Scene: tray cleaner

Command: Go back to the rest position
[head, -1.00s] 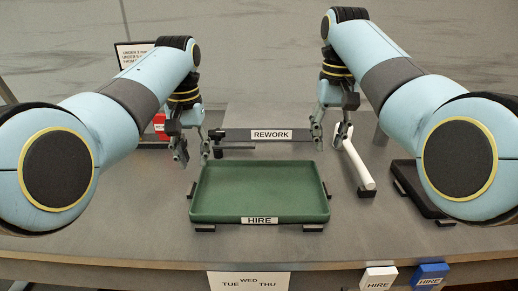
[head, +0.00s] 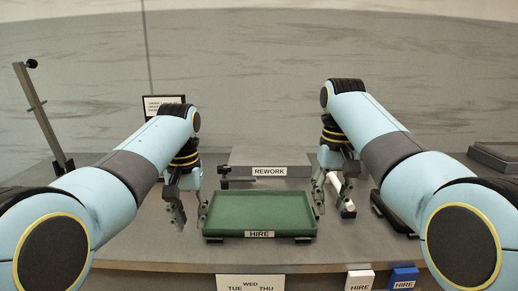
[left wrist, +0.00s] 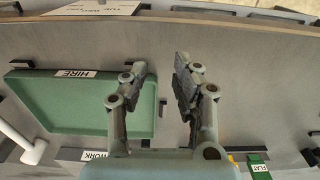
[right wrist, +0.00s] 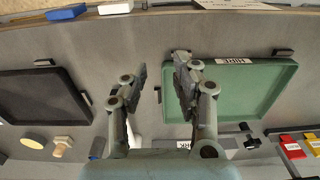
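My left gripper (head: 193,213) hangs in the air at the left side of the green tray (head: 260,212) in the head view. Its two fingers stand apart with nothing between them in the left wrist view (left wrist: 161,65). My right gripper (head: 329,203) hangs at the tray's right side, close in front of a white-handled tool (head: 348,209). Its fingers are also apart and empty in the right wrist view (right wrist: 160,65). The green tray, labelled HIRE, looks empty and lies flat on the table.
A grey REWORK block (head: 268,158) stands behind the tray, with a black clamp-like part (head: 225,176) beside it. A dark tray (right wrist: 40,95) lies on the right. White (head: 360,281) and blue (head: 404,278) HIRE blocks are at the front edge. A post (head: 42,118) stands at left.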

